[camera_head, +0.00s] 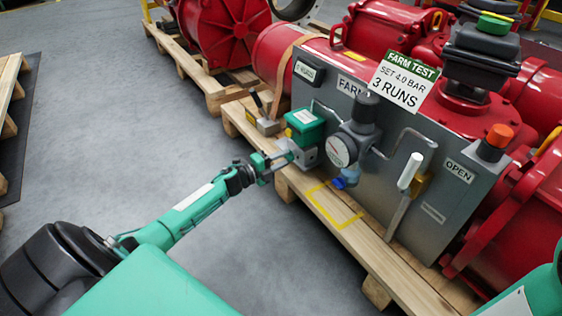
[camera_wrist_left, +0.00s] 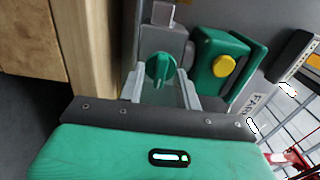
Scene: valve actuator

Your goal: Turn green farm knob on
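The green knob (camera_wrist_left: 160,68) sits on a grey block in the left wrist view, its raised grip bar standing upright in the picture. My left gripper (camera_wrist_left: 161,88) is open, with one pale finger to each side of the knob and small gaps showing. In the head view, my left gripper (camera_head: 280,160) reaches the grey block (camera_head: 306,156) at the panel's left end; the knob is too small and covered to make out clearly there. My right gripper is out of view.
A green box with a yellow button (camera_wrist_left: 224,65) is close beside the knob. The grey panel (camera_head: 385,178) also carries a gauge (camera_head: 338,151), a blue knob (camera_head: 346,178) and a white-handled lever (camera_head: 410,171). A wooden pallet (camera_head: 400,280) is underneath.

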